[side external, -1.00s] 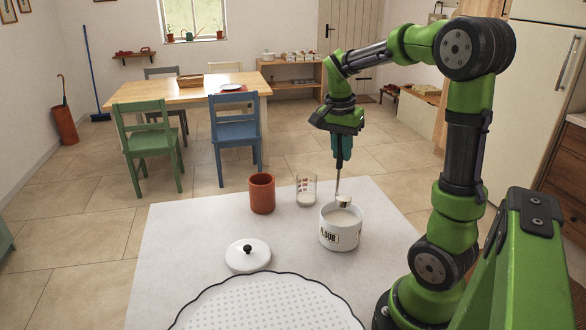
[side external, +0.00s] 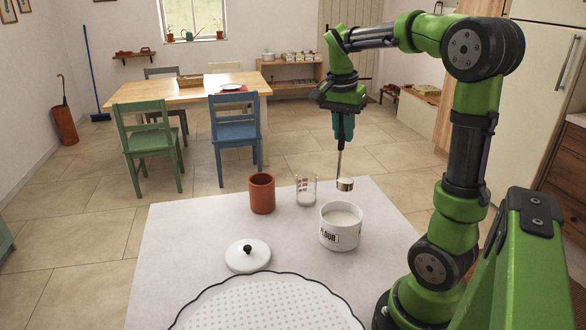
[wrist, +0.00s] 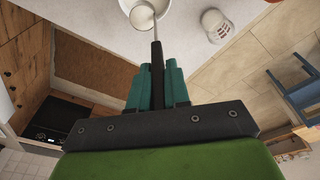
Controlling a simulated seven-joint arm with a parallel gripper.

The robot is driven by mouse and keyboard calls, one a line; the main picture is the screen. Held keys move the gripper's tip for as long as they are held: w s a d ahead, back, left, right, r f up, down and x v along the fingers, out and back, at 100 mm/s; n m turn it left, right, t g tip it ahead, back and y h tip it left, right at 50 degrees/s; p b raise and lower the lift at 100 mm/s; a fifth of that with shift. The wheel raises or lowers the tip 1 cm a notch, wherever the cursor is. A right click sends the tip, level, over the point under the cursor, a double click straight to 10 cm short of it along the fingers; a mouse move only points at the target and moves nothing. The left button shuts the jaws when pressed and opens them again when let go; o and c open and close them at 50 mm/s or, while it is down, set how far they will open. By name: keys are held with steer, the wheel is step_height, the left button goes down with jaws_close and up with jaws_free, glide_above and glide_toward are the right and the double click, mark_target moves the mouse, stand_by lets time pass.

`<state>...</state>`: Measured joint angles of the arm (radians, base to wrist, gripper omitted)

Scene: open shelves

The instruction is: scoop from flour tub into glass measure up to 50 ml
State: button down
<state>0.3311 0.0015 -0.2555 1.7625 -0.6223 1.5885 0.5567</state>
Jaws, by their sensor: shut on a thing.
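The flour tub (side external: 340,238), white with lettering on its side, stands open on the table with flour inside; in the wrist view its edge (wrist: 126,6) shows at the top. My gripper (side external: 342,138) is shut on the scoop's handle; its teal fingers (wrist: 157,84) grip the dark handle in the wrist view. The scoop (side external: 345,184) hangs just above the tub, toward its far side, with white flour in its cup (wrist: 142,16). The glass measure (side external: 307,190) with red markings stands behind and left of the tub, with some flour low inside; the wrist view shows it too (wrist: 216,24).
A terracotta pot (side external: 262,194) stands left of the glass measure. A white lid with a black knob (side external: 248,256) lies in front of it. A dotted round tray (side external: 265,308) fills the front of the white table (side external: 180,238). Chairs and a wooden table are farther back.

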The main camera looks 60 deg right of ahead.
steer(key=w+d+r+h, duration=0.1)
steer(key=w+d, duration=0.3)
steer(key=w, duration=0.4)
steer(key=w+d+r, duration=0.1)
steer(key=w+d, duration=0.2)
steer(key=w, duration=0.4)
steer(key=s+f+m+t+h, duration=0.1)
steer(key=s+f+m+t, duration=0.1)
steer(key=s+f+t, duration=0.9)
steer(key=shift+s+d+m+t+h, duration=0.15)
steer(key=shift+s+m+t+h, duration=0.25)
steer(key=shift+s+t, duration=1.8)
steer(key=shift+w, duration=0.15)
